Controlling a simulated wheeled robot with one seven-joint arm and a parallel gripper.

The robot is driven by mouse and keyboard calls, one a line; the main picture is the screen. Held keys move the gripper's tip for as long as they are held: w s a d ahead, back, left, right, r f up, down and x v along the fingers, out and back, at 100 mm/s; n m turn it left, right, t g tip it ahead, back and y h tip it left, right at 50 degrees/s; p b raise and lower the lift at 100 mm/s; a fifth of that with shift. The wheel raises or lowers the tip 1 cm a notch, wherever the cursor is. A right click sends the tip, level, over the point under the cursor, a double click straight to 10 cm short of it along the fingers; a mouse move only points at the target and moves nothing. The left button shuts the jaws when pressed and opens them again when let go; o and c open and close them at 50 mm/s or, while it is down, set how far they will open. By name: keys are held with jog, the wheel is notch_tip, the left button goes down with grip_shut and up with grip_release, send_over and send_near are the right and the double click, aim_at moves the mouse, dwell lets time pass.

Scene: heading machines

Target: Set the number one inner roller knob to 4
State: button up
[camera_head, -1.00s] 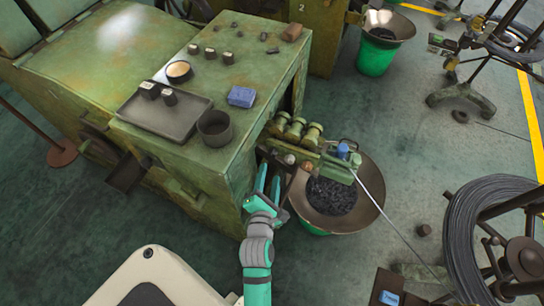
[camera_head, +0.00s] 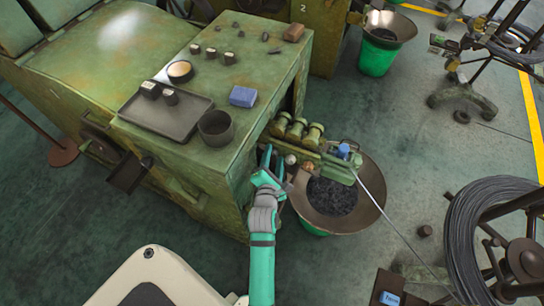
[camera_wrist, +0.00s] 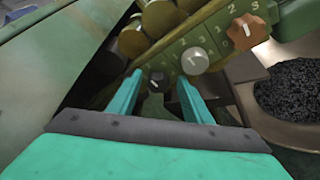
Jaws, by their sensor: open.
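A green roller bracket with brass rollers (camera_head: 297,130) juts from the front of the near green machine. In the wrist view its front face carries a dark knob (camera_wrist: 156,80), a pale grey knob (camera_wrist: 195,60) and a brown lobed knob (camera_wrist: 247,32), with numbers printed beside them. I cannot read which knob belongs to which roller. My gripper (camera_wrist: 160,82) is open, its teal fingers on either side of the dark knob as seen from the wrist; contact cannot be told. In the head view my gripper (camera_head: 272,158) is at the left end of the bracket, and the dark knob is hidden there.
A bowl of dark pieces (camera_head: 335,197) stands below the bracket. A wire (camera_head: 385,215) runs from the bracket towards a wire coil (camera_head: 475,225) at right. A tray (camera_head: 165,117), a cup (camera_head: 215,127) and a blue box (camera_head: 243,96) are on the machine top.

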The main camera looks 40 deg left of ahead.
jog(key=c, duration=1.1)
jog(key=shift+o, duration=0.2)
jog(key=shift+s+a, duration=0.1)
jog(key=shift+a, duration=0.15)
jog(key=shift+d, duration=0.1)
jog(key=m+y, duration=0.2)
jog(key=m, duration=0.1)
jog(key=shift+s+f, duration=0.1)
jog(key=shift+f, duration=0.2)
jog(key=m+t+y, duration=0.1)
jog(key=m, duration=0.1)
jog(key=shift+f+m, duration=0.15)
jog(key=shift+m, duration=0.15)
jog(key=shift+w+d+m+t, duration=0.15)
jog(key=shift+w+m+t, duration=0.15)
jog(key=shift+m, duration=0.2)
jog(key=shift+s+a+m, duration=0.2)
jog(key=shift+m, duration=0.1)
jog(key=shift+d, duration=0.1)
jog(key=shift+f, duration=0.1)
